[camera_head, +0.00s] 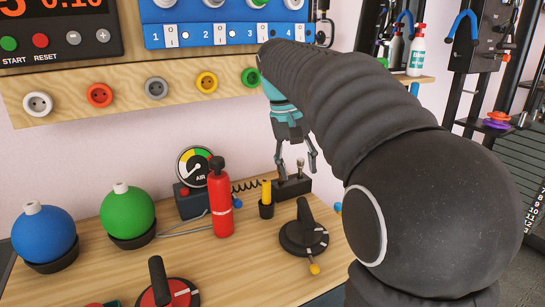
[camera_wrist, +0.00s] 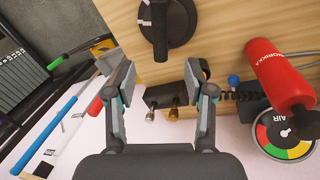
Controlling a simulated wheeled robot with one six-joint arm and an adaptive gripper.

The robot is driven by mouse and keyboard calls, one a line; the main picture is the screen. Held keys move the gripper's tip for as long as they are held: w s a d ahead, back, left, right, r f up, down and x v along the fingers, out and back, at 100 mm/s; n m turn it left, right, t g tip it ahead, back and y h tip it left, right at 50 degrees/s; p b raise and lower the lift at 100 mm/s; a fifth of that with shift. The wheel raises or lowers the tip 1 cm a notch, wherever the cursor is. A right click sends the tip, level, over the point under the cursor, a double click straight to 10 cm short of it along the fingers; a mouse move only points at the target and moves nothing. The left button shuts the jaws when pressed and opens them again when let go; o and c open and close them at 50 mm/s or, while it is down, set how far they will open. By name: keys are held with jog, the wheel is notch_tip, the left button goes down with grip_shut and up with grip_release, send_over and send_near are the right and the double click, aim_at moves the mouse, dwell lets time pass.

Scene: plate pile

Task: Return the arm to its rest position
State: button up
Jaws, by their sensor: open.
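My arm (camera_head: 345,95) reaches from the lower right of the head view toward the wall panel, in its black ribbed cover. My gripper (camera_head: 296,168) hangs below the arm's far end, above the back of the wooden table. In the wrist view my gripper (camera_wrist: 162,80) has its two fingers apart with nothing held between them. A small black block with metal toggles (camera_wrist: 165,98) shows beyond the gap between the fingers. The same toggle block (camera_head: 292,188) stands on the table in the head view, just below the fingertips. Contact between them cannot be made out.
The wooden table (camera_head: 160,255) bears a red extinguisher (camera_head: 221,205), an air gauge (camera_head: 195,167), a black rotary knob (camera_head: 303,237), a green ball (camera_head: 127,212) and a blue ball (camera_head: 44,234). A socket board (camera_head: 130,97) hangs behind. Shelves with bottles (camera_head: 416,52) stand right.

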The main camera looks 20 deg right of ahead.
jog(key=s+a+f+n+t+y, duration=0.1)
jog(key=s+a+f+t, duration=0.2)
jog(key=s+f, duration=0.4)
jog(key=s+a+f+n+t+y, duration=0.1)
jog(key=s+a+f+t, duration=0.2)
jog(key=s+f, duration=0.4)
jog(key=s+a, duration=0.1)
jog(key=s, duration=0.5)
jog(key=shift+s, duration=0.35)
